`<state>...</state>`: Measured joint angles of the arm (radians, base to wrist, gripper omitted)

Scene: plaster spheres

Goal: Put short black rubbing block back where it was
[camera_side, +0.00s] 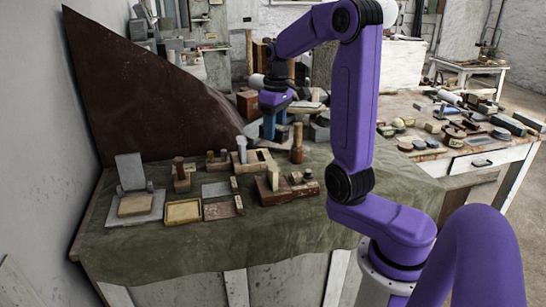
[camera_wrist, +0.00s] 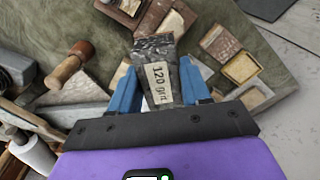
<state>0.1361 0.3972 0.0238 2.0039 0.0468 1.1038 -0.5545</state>
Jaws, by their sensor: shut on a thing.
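My gripper (camera_wrist: 158,88) shows in the wrist view with its two blue fingers shut on a short dark, mottled block (camera_wrist: 153,48). The block has a pale "120 grit" label facing the camera. Its far end sticks out past the fingertips. In the side view my gripper (camera_side: 275,130) points down over the back part of the cloth-covered table. The block is small and partly hidden by the fingers there, and I cannot tell whether it touches anything below.
The green cloth (camera_side: 265,240) covers the table. A yellowish tray (camera_side: 183,211), a grey slab with an upright plate (camera_side: 130,170), a reddish block with pegs (camera_side: 268,192) and a wooden cylinder (camera_side: 297,143) stand on it. A cluttered white table (camera_side: 465,160) is at right.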

